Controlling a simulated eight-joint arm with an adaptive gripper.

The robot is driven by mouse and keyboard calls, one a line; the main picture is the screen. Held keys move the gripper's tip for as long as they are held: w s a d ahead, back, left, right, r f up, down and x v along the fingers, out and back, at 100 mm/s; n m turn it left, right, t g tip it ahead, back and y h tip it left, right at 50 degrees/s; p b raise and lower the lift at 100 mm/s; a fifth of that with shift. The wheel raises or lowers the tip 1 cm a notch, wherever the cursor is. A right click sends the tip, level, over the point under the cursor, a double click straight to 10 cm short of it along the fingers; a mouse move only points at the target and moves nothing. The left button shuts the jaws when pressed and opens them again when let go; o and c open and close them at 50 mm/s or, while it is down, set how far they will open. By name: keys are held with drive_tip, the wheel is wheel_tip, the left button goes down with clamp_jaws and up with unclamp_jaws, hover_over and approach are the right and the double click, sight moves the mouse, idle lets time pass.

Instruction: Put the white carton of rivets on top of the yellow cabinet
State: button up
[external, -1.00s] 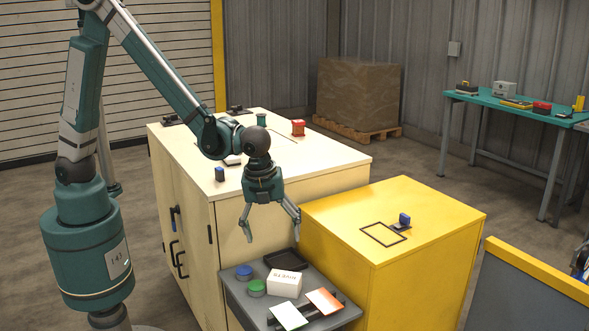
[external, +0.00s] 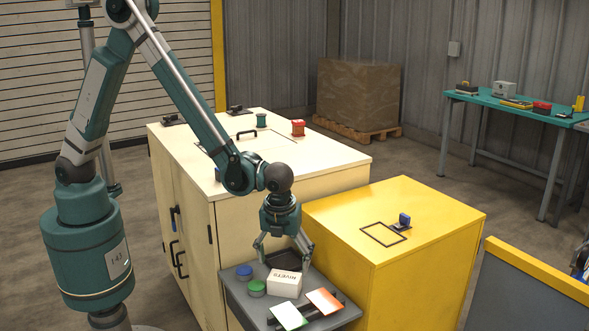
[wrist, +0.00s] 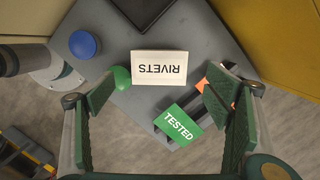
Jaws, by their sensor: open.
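The white carton of rivets (external: 284,283) stands on a small grey side table (external: 238,293); its RIVETS label shows in the wrist view (wrist: 159,68). The yellow cabinet (external: 423,230) stands just right of the table. Its top is higher than the table and bears a black rectangular outline (external: 383,234) and a small blue item (external: 404,220). My gripper (external: 284,256) is open and empty, above and slightly behind the carton in the external view. In the wrist view its fingers (wrist: 165,125) are spread wide, with the carton ahead of them, untouched.
Close around the carton are a blue round item (external: 244,271), a green round item (external: 257,288), a black tray (external: 284,260) and a rack with green and orange cards (external: 309,312). A cream cabinet (external: 285,190) stands behind. The yellow top is mostly free.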

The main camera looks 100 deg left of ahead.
sight(284, 277)
drive_tip(key=shift+a+f, duration=0.2)
drive_tip(key=shift+f, duration=1.1)
drive_tip(key=shift+a+f+b, duration=0.15)
drive_tip(key=shift+f+b, duration=0.4)
drive_tip(key=shift+f, duration=0.75)
drive_tip(key=shift+a+f+b, duration=0.15)
drive_tip(key=shift+f+b, duration=0.35)
drive_tip(key=shift+f, duration=0.8)
drive_tip(key=shift+s, duration=0.1)
drive_tip(key=c, duration=1.1)
drive_tip(key=shift+c, duration=0.2)
drive_tip(key=shift+r, duration=0.15)
drive_tip(key=shift+r+p, duration=1.15)
drive_tip(key=shift+r, duration=3.75)
